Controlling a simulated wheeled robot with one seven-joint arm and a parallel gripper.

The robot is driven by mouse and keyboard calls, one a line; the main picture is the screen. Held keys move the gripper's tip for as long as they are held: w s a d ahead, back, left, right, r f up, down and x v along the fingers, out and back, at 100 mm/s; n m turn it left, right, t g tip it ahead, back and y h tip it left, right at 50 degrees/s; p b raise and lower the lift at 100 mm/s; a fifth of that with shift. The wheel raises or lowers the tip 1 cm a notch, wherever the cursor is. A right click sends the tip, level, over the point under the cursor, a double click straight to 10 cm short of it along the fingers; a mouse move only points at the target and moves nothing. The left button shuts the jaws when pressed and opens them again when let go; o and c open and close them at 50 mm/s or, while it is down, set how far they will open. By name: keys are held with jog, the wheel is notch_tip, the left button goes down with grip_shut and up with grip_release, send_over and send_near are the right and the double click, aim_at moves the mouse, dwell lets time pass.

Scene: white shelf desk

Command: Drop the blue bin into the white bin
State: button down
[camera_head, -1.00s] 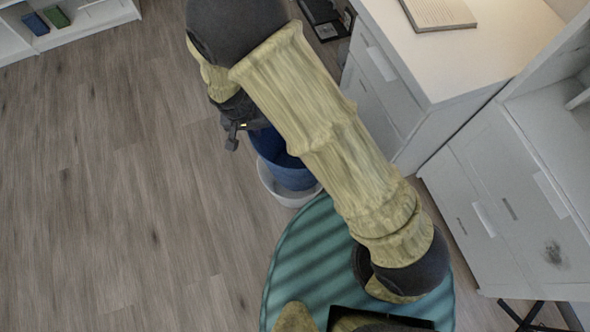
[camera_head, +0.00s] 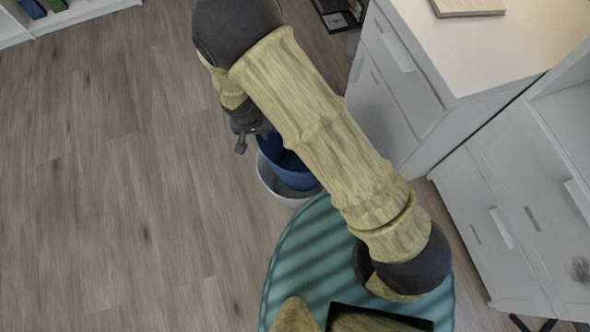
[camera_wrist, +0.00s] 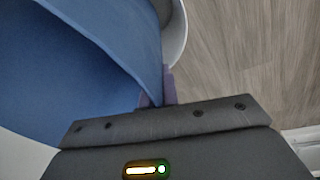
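The blue bin (camera_head: 296,177) is tilted, with its lower part inside or directly over the opening of the white bin (camera_head: 266,186), which stands on the floor. How deep it sits is hidden. In the wrist view the blue bin's wall (camera_wrist: 75,55) fills the left side, and a strip of the white bin's rim (camera_wrist: 178,35) shows beyond it. My gripper (camera_wrist: 157,88) is at the blue bin's rim and appears shut on it; one finger is mostly hidden behind the wall. In the head view my gripper (camera_head: 244,140) is partly covered by my arm.
A white drawer desk (camera_head: 395,105) stands right of the bins, with a second white cabinet (camera_head: 510,215) nearer. A low white shelf (camera_head: 75,12) with books is at the far left. Wooden floor (camera_head: 110,180) to the left is clear.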

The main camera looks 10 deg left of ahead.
dwell(0.3)
notch_tip(320, 180, down, 6)
jog(key=b, duration=0.5)
jog(key=shift+r, duration=0.1)
jog(key=c, duration=1.6)
grip_release()
jog(key=r+p, duration=0.2)
jog(key=r, duration=0.3)
jog(key=s+a+r+p, duration=0.1)
jog(key=r+p, duration=0.1)
jog(key=r, duration=0.4)
jog(key=s+a+r+p, duration=0.1)
jog(key=r, duration=0.5)
jog(key=shift+s+p, duration=0.1)
jog(key=shift+p, duration=0.3)
jog(key=shift+r, duration=0.1)
